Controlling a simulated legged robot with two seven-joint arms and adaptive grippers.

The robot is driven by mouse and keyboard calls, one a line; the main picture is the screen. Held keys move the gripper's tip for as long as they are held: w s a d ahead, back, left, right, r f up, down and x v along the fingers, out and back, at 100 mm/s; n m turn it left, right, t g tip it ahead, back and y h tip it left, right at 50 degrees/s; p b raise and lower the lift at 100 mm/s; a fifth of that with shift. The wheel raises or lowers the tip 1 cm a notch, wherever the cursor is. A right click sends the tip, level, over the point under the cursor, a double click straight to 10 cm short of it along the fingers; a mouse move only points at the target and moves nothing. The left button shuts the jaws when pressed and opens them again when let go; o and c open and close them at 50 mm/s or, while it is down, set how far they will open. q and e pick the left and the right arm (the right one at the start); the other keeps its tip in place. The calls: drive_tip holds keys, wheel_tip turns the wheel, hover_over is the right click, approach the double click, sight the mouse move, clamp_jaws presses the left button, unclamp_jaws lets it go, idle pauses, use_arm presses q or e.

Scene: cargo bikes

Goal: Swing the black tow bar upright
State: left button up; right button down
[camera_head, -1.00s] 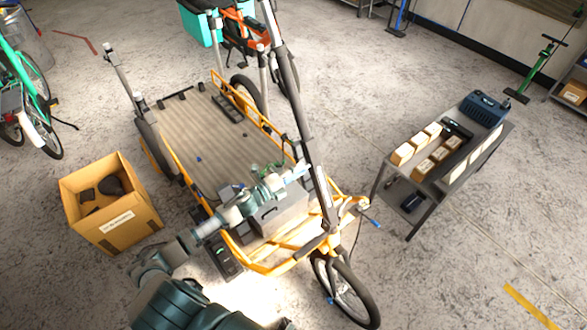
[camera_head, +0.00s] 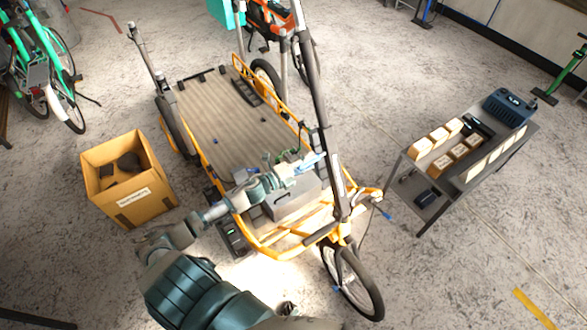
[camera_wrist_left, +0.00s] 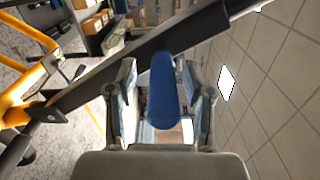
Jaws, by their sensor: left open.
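The black tow bar (camera_head: 318,95) is a long dark bar rising from the front of the orange cargo bike (camera_head: 268,248), near the front wheel. I cannot tell its exact tilt. In the left wrist view the tow bar (camera_wrist_left: 95,82) runs diagonally, just beyond the fingertips. My left gripper (camera_head: 314,163) is beside the bar's lower middle. In the left wrist view my left gripper (camera_wrist_left: 163,88) is open, with a rounded blue piece (camera_wrist_left: 164,100) between its fingers. I cannot tell whether the fingers touch it. My right gripper is not in view.
A grey box (camera_head: 292,199) sits on the bike's front, below my left arm. A cardboard box (camera_head: 128,210) stands at left. A grey cart (camera_head: 412,165) with several small boxes stands at right. Open floor lies between bike and cart.

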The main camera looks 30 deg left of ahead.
use_arm(q)
drive_tip(key=v, duration=1)
drive_tip(key=shift+d, duration=0.1)
